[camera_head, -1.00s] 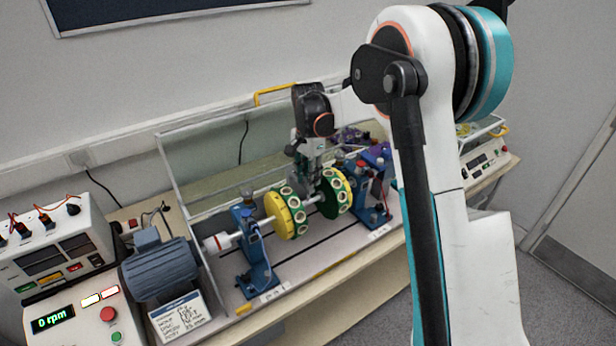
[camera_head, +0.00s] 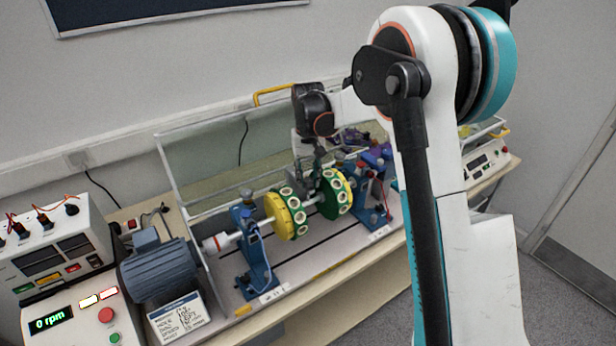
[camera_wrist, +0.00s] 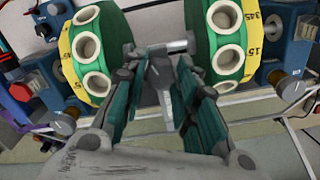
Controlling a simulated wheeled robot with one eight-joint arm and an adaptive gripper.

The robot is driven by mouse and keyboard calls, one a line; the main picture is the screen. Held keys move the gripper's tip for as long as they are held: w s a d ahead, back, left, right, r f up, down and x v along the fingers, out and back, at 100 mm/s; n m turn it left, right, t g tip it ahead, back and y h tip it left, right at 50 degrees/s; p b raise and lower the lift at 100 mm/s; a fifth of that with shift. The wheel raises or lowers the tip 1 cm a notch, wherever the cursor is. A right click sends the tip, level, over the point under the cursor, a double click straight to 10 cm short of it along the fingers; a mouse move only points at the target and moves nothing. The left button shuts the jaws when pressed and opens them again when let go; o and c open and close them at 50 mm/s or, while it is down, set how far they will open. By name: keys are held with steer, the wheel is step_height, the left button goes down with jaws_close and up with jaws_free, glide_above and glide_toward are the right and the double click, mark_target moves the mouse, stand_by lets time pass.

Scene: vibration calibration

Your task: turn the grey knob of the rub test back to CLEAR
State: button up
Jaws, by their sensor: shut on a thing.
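My gripper (camera_head: 319,172) reaches down between the two yellow-and-green discs of the rotor in the head view. In the wrist view, my gripper (camera_wrist: 158,65) has its teal-and-grey fingers close together around a small grey part, which I take to be the grey knob (camera_wrist: 164,78). The fingers hide much of it, and I cannot read any CLEAR mark or tell its setting. In the head view the knob is hidden behind the gripper and discs.
The left disc (camera_head: 286,214) and right disc (camera_head: 335,194) stand close on either side of my gripper, on a shaft between blue stands (camera_head: 252,250). A clear guard (camera_head: 205,165) stands behind. A blue-grey motor (camera_head: 160,270) and control box showing 0 rpm (camera_head: 75,320) are at left.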

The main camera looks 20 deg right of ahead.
steer(key=n, duration=1.3)
steer(key=shift+n, duration=0.4)
steer(key=n, duration=1.3)
steer(key=shift+n, duration=0.4)
steer(key=o, duration=1.1)
steer(key=shift+c, duration=0.2)
